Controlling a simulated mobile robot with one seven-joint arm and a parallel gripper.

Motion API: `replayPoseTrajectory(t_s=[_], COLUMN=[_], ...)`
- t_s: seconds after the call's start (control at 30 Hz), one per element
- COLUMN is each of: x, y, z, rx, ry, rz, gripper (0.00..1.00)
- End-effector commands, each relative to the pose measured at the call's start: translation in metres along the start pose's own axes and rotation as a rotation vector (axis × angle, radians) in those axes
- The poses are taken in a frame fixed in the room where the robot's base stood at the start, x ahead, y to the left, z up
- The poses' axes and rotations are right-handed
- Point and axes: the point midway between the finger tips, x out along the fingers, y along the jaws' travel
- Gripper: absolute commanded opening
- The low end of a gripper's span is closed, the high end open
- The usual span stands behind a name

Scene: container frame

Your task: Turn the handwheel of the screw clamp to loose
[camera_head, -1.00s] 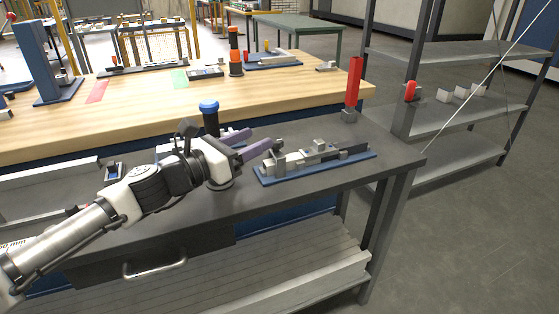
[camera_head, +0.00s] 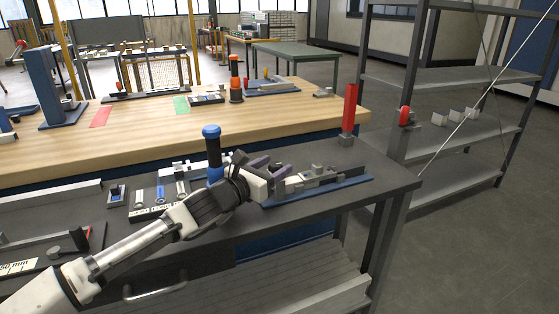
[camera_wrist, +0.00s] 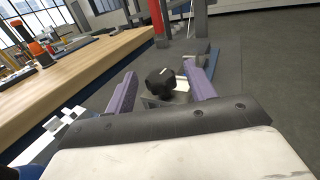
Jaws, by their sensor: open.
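The screw clamp (camera_head: 318,178) is a grey metal fixture on a blue base plate (camera_head: 330,190), on the right part of the dark bench. Its dark, knob-like handwheel (camera_wrist: 160,81) shows in the wrist view, in front of a light metal block. My gripper (camera_head: 274,166) is at the left end of the clamp. In the wrist view my gripper (camera_wrist: 160,70) is open, with one purple finger on each side of the handwheel. I see gaps beside the handwheel and cannot tell any contact. In the head view my gripper hides the handwheel.
A red post (camera_head: 349,108) stands behind the clamp near the bench's right end. A blue-topped dark post (camera_head: 212,150) stands close behind my arm. A wooden workbench (camera_head: 270,118) lies behind, and a grey shelf rack (camera_head: 450,125) stands to the right.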

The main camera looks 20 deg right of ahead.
Motion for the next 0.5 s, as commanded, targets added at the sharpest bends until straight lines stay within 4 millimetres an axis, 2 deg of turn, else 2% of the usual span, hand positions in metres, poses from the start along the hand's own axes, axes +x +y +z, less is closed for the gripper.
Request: replayPoseTrajectory(t_s=[0.03,0.2,0.5], x=[0.009,0.025,0.030], y=[-0.001,0.000,0.000], z=[0.001,0.001,0.000], rx=[-0.003,-0.001,0.000], ry=[-0.001,-0.002,0.000], rz=[-0.002,0.000,0.000], gripper=[0.55,0.55,0.55])
